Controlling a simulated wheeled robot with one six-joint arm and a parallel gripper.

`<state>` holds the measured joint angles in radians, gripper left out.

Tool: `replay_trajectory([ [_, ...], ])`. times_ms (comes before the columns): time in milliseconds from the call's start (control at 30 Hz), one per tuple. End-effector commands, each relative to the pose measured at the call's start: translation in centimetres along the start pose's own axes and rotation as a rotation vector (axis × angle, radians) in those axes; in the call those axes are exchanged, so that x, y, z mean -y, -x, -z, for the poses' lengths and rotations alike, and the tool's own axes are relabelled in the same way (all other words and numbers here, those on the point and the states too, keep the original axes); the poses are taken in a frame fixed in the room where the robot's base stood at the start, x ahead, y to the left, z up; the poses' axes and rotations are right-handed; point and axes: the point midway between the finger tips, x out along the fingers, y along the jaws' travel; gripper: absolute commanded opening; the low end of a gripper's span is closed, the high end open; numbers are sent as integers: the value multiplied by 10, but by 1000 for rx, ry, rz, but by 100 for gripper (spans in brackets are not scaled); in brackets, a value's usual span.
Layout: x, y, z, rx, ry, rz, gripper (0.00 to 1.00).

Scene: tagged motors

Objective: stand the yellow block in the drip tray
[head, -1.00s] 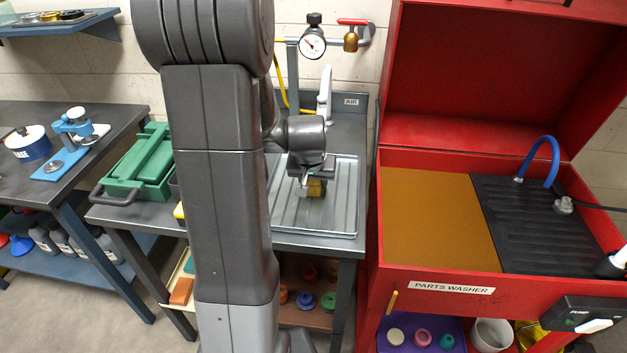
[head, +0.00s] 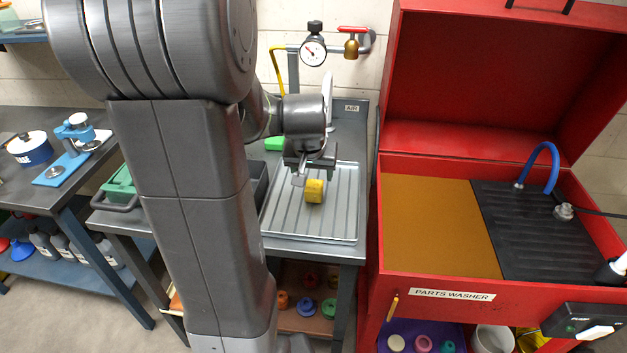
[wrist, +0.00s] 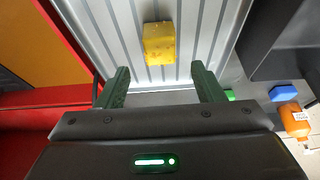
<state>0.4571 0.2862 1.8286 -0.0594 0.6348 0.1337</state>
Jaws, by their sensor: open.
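The yellow block (head: 314,190) is in the ribbed grey drip tray (head: 338,223), on the bench left of the red washer. It looks upright on the ribs, away from the tray's walls. My gripper (head: 302,174) is just above and behind it, slightly left, and is open and empty. In the wrist view the yellow block (wrist: 158,45) lies beyond the gap between the two spread fingertips (wrist: 161,70), apart from both. The tray's ribbed floor (wrist: 112,35) shows around it.
The red parts washer (head: 440,280) stands close on the tray's right. A dark bin (head: 258,185) and a green block (head: 275,143) are to its left. The tray around the block is clear.

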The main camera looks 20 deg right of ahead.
Motion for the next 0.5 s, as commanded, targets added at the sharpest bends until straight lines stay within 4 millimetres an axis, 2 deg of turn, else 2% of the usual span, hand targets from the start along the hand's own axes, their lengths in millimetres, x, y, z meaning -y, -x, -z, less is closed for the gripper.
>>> replay_trajectory([
  [33,0,10,1,-4,0,1,62],
  [200,0,31,0,-1,0,1,62],
  [500,0,42,0,1,0,0,62],
])
